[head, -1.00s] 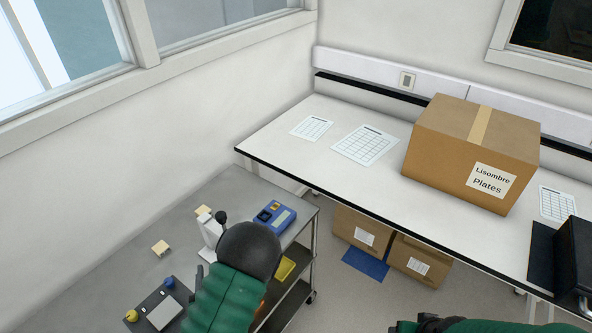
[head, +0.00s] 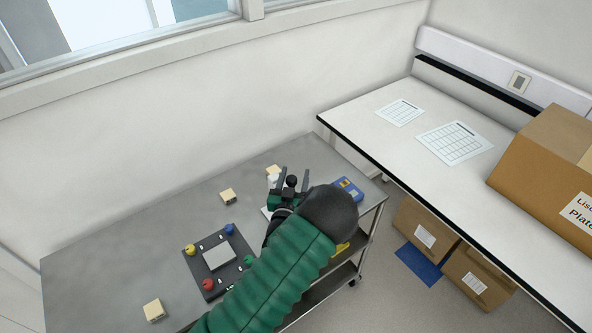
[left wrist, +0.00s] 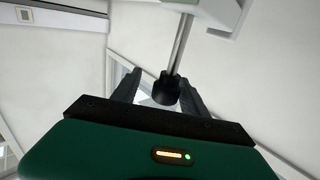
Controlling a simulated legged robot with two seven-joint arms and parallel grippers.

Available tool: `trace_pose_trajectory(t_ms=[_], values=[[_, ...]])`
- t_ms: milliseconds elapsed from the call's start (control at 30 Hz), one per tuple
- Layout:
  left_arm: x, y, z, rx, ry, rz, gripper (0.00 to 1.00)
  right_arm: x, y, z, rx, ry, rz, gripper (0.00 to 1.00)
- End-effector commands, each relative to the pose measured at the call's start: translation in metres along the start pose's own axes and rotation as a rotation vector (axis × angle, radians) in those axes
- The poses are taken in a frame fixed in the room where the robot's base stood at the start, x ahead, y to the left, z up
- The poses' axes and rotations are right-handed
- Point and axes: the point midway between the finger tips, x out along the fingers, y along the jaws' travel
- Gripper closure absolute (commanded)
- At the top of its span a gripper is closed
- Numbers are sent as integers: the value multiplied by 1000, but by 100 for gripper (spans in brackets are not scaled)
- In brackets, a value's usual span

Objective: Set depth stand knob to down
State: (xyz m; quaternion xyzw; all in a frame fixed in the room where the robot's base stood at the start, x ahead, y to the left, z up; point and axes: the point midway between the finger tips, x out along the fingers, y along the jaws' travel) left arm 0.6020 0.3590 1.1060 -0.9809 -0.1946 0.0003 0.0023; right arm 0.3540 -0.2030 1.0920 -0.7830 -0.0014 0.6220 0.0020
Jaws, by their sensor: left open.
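The depth stand is a white device (head: 273,181), mostly hidden behind my left arm and gripper in the head view. The left wrist view shows its white body (left wrist: 208,10) and a metal rod ending in a black knob (left wrist: 165,90). The knob also shows as a dark ball (head: 291,181) in the head view. My left gripper (head: 292,183) is open at the stand. In the left wrist view its two dark fingers (left wrist: 161,88) stand on either side of the knob; I cannot tell whether they touch it. My right gripper is not in view.
On the grey cart (head: 110,245) are a dark board with coloured knobs (head: 203,268), a blue device (head: 348,189) and small beige blocks (head: 227,195). A white bench (head: 380,140) with paper sheets and a large cardboard box (head: 550,165) stands to the right.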

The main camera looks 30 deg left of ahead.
Motion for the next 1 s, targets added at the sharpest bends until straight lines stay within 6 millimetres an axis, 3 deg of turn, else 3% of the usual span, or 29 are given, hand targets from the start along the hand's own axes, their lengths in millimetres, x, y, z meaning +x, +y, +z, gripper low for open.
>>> trace_pose_trajectory(t_ms=[100, 367, 767, 1000], values=[[11, -1, 0, 0, 0, -1, 48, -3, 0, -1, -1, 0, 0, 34], [14, 0, 1, 1, -1, -1, 48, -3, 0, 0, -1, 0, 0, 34], [13, 1, 1, 0, 0, 1, 99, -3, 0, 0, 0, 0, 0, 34], [13, 1, 1, 0, 0, 0, 100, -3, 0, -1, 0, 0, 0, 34]])
